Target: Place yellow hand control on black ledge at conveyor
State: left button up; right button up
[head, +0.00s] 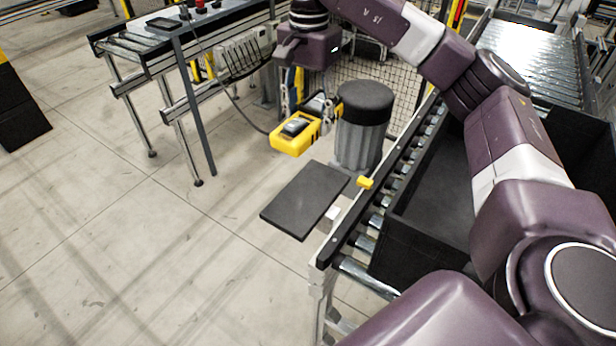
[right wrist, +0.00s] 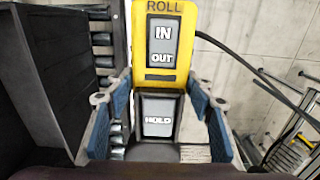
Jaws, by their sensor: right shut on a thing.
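The yellow hand control (head: 283,144) is in the air in the head view, behind and above the black ledge (head: 305,200). The ledge is a flat, bare plate at the side of the conveyor. My right gripper (head: 308,110) is shut on the control. In the right wrist view the yellow hand control (right wrist: 195,40) shows IN, OUT and HOLD labels. The blue-padded fingers of my right gripper (right wrist: 158,125) stand on either side of its lower part. My left gripper is in neither view.
A roller conveyor (head: 345,240) carries a black crate (head: 428,240) on the right. A grey drum with a black top (head: 365,100) stands behind the ledge. A second roller table (head: 150,50) is at the back left. A dark cable runs near the control.

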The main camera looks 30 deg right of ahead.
notch_tip(320, 180, down, 7)
jog(key=b, duration=0.1)
jog(key=p, duration=0.1)
send_over(309, 194)
notch_tip(309, 194, down, 8)
jog(key=shift+r, duration=0.25)
notch_tip(309, 194, down, 4)
jog(key=shift+f+p, duration=0.1)
jog(key=shift+p, duration=0.6)
jog(key=shift+f, duration=0.3)
jog(key=o, duration=1.6)
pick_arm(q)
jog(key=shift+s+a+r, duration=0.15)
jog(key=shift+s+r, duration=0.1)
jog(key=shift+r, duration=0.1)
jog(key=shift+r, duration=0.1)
pick_arm(e)
jog(key=shift+r, duration=0.1)
